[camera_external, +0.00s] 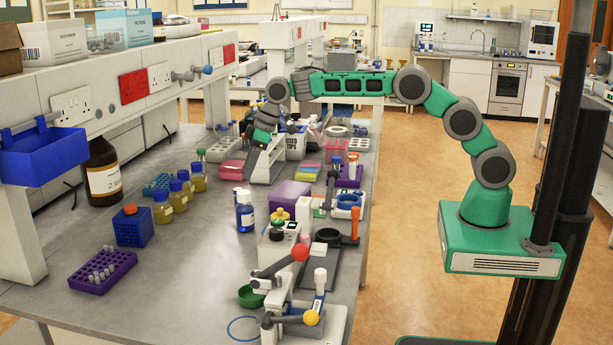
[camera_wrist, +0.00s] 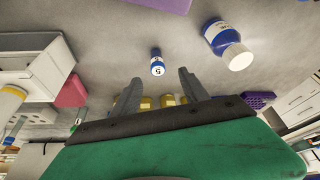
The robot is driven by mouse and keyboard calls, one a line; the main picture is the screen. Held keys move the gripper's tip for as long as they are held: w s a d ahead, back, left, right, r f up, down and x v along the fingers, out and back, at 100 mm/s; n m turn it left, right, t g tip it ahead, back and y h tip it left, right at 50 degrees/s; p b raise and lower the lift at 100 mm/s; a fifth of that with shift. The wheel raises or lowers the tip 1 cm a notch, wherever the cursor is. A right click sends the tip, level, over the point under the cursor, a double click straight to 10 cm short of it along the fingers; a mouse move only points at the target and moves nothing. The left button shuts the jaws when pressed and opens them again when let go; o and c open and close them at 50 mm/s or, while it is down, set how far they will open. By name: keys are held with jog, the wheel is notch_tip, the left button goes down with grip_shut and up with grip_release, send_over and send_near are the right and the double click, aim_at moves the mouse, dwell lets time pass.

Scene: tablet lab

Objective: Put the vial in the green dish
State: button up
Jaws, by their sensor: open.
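The vial (camera_wrist: 157,62), small and blue with a white label marked 5, is on the grey bench in the wrist view, just beyond my fingertips and roughly in line with the gap between them. In the external view a small blue-and-white item, likely this vial (camera_external: 237,195), shows partly behind the blue bottle. The green dish (camera_external: 250,297) sits near the front of the bench, left of the clamp-like apparatus. My gripper (camera_external: 260,168) is open and empty above the bench; its spread fingers also show in the wrist view (camera_wrist: 159,85).
A blue bottle with a white cap (camera_external: 246,216) stands close to the vial. Several yellow-liquid bottles (camera_external: 180,196) and a purple rack (camera_external: 103,272) are to the left. A purple box (camera_external: 290,200) and apparatus with a red ball (camera_external: 299,252) are to the right.

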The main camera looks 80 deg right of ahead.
aim_at(238, 189)
jog(key=p+x, duration=0.1)
jog(key=x, duration=0.3)
jog(key=w+p+x, duration=0.1)
jog(key=p+x, duration=0.1)
jog(key=x, duration=0.2)
jog(key=shift+w+f, duration=0.1)
jog(key=shift+f, duration=0.1)
jog(key=shift+d, duration=0.1)
grip_shut()
